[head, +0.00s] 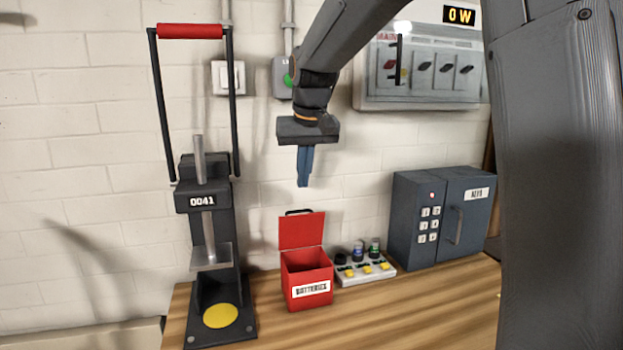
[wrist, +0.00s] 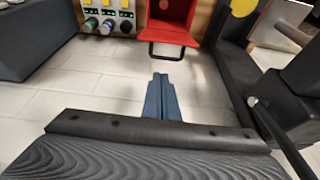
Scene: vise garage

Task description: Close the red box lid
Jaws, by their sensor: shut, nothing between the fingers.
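The red box (head: 308,287) stands on the wooden bench with a white "BATTERIES" label on its front. Its red lid (head: 301,231) is open, standing up at the back, with a black handle (head: 298,212) on its top edge. My gripper (head: 303,185) is shut and empty, pointing down in the air above the lid. In the wrist view the blue fingers (wrist: 162,82) are together, with the lid's black handle (wrist: 166,53) ahead of them and apart from them. The red box (wrist: 175,15) is cut off by that view's top edge.
A black press (head: 210,240) with a red handle bar stands left of the box. A white button panel (head: 365,270) sits close on its right, then a dark grey safe (head: 440,218). A white brick wall is behind. Bench in front of the box is clear.

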